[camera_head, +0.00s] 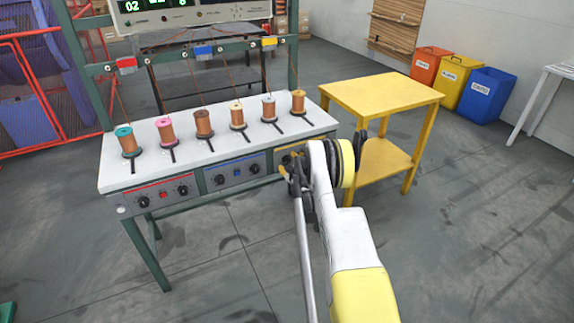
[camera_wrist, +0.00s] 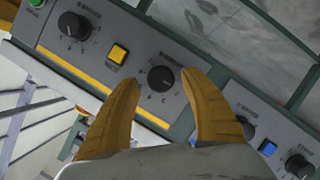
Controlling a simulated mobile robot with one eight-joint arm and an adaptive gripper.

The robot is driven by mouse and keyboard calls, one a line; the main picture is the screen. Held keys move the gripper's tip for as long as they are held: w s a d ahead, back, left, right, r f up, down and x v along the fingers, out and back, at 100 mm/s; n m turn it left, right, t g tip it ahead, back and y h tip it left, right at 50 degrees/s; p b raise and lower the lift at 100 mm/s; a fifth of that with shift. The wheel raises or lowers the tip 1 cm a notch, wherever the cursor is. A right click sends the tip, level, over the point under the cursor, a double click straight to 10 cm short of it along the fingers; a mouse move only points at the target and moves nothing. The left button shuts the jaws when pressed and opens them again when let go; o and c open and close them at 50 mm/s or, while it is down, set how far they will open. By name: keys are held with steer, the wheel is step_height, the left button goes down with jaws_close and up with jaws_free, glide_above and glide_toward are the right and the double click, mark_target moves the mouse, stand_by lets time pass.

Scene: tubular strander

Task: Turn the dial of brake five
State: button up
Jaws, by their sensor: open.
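The yellow-striped control panel (camera_wrist: 62,62) fills the middle of the wrist view, seen turned over. It carries two black dials and a square yellow button (camera_wrist: 118,54). The dial nearer the blue section (camera_wrist: 161,79), which fits brake five by its place, appears between the tips of my gripper (camera_wrist: 163,84). The two tan fingers are open on either side of it, with a visible gap at each side. The other dial (camera_wrist: 75,25) is to the left. In the head view my gripper (camera_head: 291,170) covers most of this panel. The dial labels are too small to read.
Several thread spools (camera_head: 169,132) stand on the white tabletop (camera_head: 115,172) above. A yellow side table (camera_head: 380,94) stands close to the right of my arm. Floor in front is clear.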

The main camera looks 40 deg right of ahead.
steer(key=shift+w+d+f, duration=0.1)
steer(key=shift+w+d, duration=0.05)
steer(key=shift+w, duration=0.3)
steer(key=shift+c, duration=0.6)
jaws_close()
steer(key=shift+n+h, duration=1)
steer(key=shift+n, duration=0.7)
steer(key=shift+o, duration=0.6)
jaws_free()
steer(key=v, duration=0.7)
steer(key=shift+s, duration=0.25)
